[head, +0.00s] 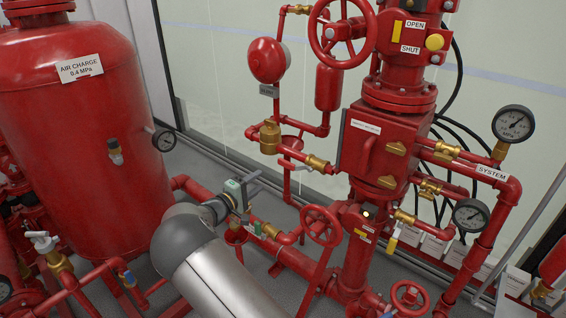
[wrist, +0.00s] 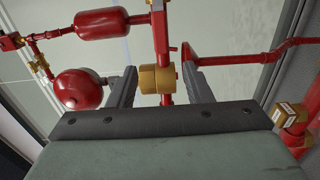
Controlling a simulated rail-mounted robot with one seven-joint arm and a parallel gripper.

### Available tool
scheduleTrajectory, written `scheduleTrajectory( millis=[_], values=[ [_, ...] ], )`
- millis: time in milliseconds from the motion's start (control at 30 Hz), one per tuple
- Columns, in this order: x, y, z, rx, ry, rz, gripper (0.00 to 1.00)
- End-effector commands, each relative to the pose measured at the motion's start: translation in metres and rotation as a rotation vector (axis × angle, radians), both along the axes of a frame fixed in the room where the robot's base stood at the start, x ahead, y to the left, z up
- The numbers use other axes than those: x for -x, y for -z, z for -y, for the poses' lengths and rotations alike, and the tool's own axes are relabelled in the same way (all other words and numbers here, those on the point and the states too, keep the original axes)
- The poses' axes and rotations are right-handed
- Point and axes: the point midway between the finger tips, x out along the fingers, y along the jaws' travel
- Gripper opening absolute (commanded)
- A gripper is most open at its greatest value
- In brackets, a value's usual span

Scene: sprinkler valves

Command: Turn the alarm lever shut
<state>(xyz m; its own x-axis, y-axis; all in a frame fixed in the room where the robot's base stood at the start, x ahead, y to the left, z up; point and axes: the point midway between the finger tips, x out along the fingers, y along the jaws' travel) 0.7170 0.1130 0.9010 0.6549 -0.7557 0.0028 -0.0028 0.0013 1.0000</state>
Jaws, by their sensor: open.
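The gong also shows at the left of the wrist view (wrist: 78,88). I cannot tell for sure which handle is the alarm lever. My gripper (head: 257,184) is open and empty. In the wrist view a brass body (wrist: 157,79) appears between its fingers, beyond them, apart from both.
A red handwheel (head: 320,226) stands right of my gripper. The valve body (head: 372,150) with brass fittings is farther right, with gauges (head: 513,123) beside it. A large red tank (head: 75,140) fills the left. Low pipes crowd the floor; a glass wall is behind.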

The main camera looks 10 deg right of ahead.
Motion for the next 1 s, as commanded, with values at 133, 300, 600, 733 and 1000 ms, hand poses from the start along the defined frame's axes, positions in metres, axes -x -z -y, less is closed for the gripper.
scheduleTrajectory(
  millis=[133, 300, 600, 733, 1000],
  values=[
    [-0.021, -0.001, 0.027, 0.0, 0.004, -0.001, 0.45],
    [-0.046, -0.002, 0.055, -0.002, 0.005, -0.001, 0.45],
    [-0.083, -0.001, 0.098, -0.003, 0.004, -0.001, 0.45],
    [-0.091, 0.0, 0.108, -0.002, 0.003, -0.003, 0.45],
    [-0.096, 0.0, 0.112, -0.002, 0.002, -0.002, 0.45]
  ],
)
